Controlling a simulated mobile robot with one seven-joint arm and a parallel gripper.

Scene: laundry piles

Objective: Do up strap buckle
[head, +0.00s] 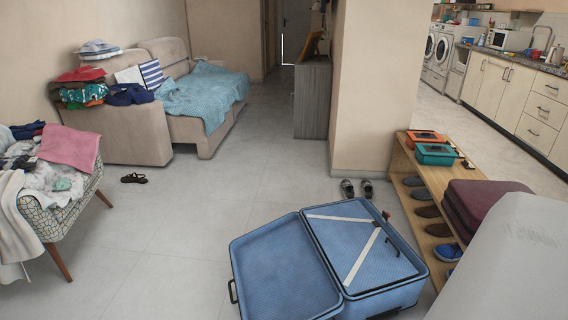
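A blue suitcase (375,303) lies open on the floor at the lower middle of the head view. One shell (283,275) is folded out to the left. The deeper right shell looks empty except for two pale straps. One strap (338,218) runs along the far side. The other strap (362,258) runs diagonally across the inside. Small dark pieces (391,246) show near the right inner wall; they are too small to tell whether they are buckle parts. No joined buckle can be made out. My gripper is not in view.
A wooden shoe rack (399,163) stands right of the suitcase, with boxes (435,154) and dark red luggage (480,205) on top. Sandals (357,189) lie behind the suitcase. A laundry-covered chair (75,215) and a sofa (135,132) stand left. Floor (180,245) left of the suitcase is clear.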

